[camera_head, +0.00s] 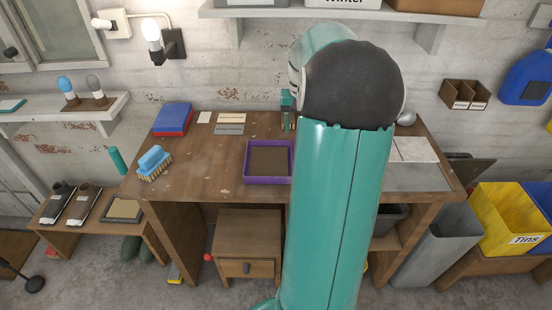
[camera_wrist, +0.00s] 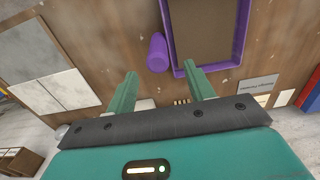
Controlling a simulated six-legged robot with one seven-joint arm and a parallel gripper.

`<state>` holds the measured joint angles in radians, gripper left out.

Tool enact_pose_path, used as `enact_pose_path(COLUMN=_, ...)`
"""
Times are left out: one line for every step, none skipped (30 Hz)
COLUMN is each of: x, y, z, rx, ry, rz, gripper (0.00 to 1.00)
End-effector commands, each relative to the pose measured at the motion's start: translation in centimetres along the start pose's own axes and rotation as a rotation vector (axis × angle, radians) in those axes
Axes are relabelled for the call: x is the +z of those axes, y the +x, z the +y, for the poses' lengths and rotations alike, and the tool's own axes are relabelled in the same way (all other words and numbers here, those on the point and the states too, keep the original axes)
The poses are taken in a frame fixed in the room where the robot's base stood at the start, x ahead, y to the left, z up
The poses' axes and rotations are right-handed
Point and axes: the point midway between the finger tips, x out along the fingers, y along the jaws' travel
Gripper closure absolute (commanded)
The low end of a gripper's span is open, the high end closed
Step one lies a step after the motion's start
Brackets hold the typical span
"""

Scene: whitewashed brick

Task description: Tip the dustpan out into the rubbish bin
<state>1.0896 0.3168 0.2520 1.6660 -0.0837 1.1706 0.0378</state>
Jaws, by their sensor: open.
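The purple dustpan (camera_head: 268,180) lies flat on the wooden workbench, with a dark brown inside; I cannot tell whether that is its floor or dirt. In the wrist view its tray (camera_wrist: 240,45) is at the top, with a stubby purple handle (camera_wrist: 158,52) at its left. My gripper (camera_wrist: 161,72) is open and empty, its two green fingers pointing towards the handle, which shows beyond the gap between their tips. In the head view my arm hides most of the gripper and the handle. A tall grey bin (camera_head: 437,247) stands on the floor right of the workbench.
On the workbench (camera_head: 215,180) are a blue-and-red book (camera_head: 173,119), a blue brush (camera_head: 154,163) and flat grey sheets (camera_head: 415,165) at the right. A shelf (camera_head: 340,13) overhangs the back.

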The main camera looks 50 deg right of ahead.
Motion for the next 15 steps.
enact_pose_path(x=0.0, y=1.0, z=0.1, rx=0.000, ry=0.000, rz=-0.002, gripper=0.47)
enact_pose_path(x=0.0, y=1.4, z=0.1, rx=0.001, ry=0.000, rz=-0.002, gripper=0.47)
enact_pose_path(x=0.0, y=1.9, z=0.1, rx=0.001, ry=-0.001, rz=-0.002, gripper=0.47)
enact_pose_path(x=-0.1, y=2.2, z=0.0, rx=0.001, ry=-0.001, rz=-0.001, gripper=0.47)
enact_pose_path(x=-0.1, y=2.5, z=0.0, rx=0.001, ry=-0.002, rz=0.000, gripper=0.47)
enact_pose_path(x=-0.1, y=2.7, z=-0.1, rx=0.000, ry=-0.002, rz=0.000, gripper=0.47)
enact_pose_path(x=-0.1, y=2.9, z=-0.1, rx=0.000, ry=-0.003, rz=0.000, gripper=0.47)
enact_pose_path(x=-0.1, y=3.0, z=-0.2, rx=0.000, ry=-0.003, rz=0.000, gripper=0.47)
enact_pose_path(x=-0.1, y=3.4, z=-0.2, rx=0.000, ry=-0.003, rz=0.000, gripper=0.47)
enact_pose_path(x=-0.1, y=3.7, z=-0.1, rx=0.000, ry=-0.003, rz=-0.001, gripper=0.47)
enact_pose_path(x=0.0, y=4.1, z=-0.1, rx=0.000, ry=-0.002, rz=-0.002, gripper=0.47)
enact_pose_path(x=0.0, y=4.7, z=-0.1, rx=0.000, ry=-0.002, rz=-0.002, gripper=0.47)
enact_pose_path(x=0.0, y=5.2, z=-0.1, rx=0.000, ry=-0.002, rz=-0.002, gripper=0.47)
enact_pose_path(x=0.1, y=5.8, z=0.0, rx=0.000, ry=-0.002, rz=-0.003, gripper=0.47)
enact_pose_path(x=0.1, y=6.4, z=-0.1, rx=-0.001, ry=-0.003, rz=-0.003, gripper=0.47)
